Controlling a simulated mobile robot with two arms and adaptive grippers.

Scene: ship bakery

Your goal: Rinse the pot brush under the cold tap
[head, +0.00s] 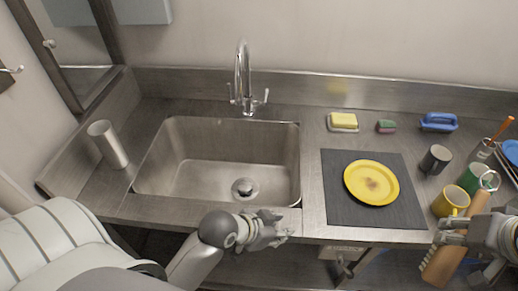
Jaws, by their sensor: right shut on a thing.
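The sink (150,165) is set into the steel counter, its basin empty apart from the drain fitting. The chrome tap (242,75) stands behind it with small side handles; I see no water running. My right gripper (468,240) is at the lower right, shut on a long tan-brown object (441,267) in front of the counter edge. My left gripper (279,227) is open and empty at the sink's front edge.
A yellow plate (371,183) lies on a dark mat (345,212). A yellow mug (450,201), green mug (475,177) and dark cup (436,159) stand right. Sponges (343,121) and a blue-handled scrubber (439,122) lie behind. A metal tumbler (109,146) stands left.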

